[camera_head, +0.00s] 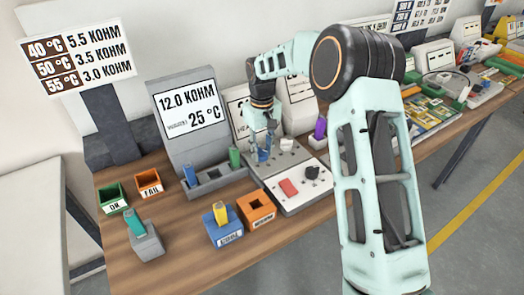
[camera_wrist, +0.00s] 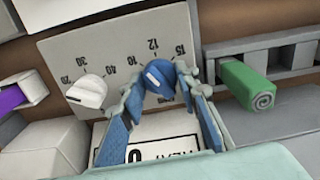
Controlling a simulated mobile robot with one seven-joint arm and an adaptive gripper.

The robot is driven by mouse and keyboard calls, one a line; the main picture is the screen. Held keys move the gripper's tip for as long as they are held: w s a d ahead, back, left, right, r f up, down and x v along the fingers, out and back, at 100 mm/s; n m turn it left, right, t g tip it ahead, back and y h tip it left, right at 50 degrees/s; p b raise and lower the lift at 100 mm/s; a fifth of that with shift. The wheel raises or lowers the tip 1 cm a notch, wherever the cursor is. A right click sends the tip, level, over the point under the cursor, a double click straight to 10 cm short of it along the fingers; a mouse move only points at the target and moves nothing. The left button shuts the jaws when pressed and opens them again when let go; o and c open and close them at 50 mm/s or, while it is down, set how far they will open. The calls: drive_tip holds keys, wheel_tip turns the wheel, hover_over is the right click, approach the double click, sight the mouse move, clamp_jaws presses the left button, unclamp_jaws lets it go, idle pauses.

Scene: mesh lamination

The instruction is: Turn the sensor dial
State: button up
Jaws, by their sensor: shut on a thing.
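A blue dial (camera_wrist: 159,77) sits on a pale panel with printed scale numbers, 12 and 15 among them. My gripper (camera_wrist: 161,84) is shut on this dial, with one blue-padded finger on each side of it. In the head view my gripper (camera_head: 263,148) reaches down onto the panel of a grey device (camera_head: 257,172), and its fingers mostly hide the dial. A white dial (camera_wrist: 87,92) stands beside it on the same panel; it also shows in the head view (camera_head: 287,144). A display (camera_head: 188,108) reads 12.0 KOHM and 25 °C.
A wall sign (camera_head: 82,55) pairs 40, 50 and 55 °C with 5.5, 3.5 and 3.0 KOHM. A red button (camera_head: 289,187) and black knob (camera_head: 312,172) are nearer the front. Small bins and blocks stand at left.

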sight(262, 149)
drive_tip(key=m, duration=0.5)
drive_tip(key=shift+m, duration=0.4)
drive_tip(key=shift+w, duration=0.1)
idle(0.3)
drive_tip(key=o, duration=1.2)
drive_tip(key=shift+c, duration=0.2)
wheel_tip(262, 149, up, 12)
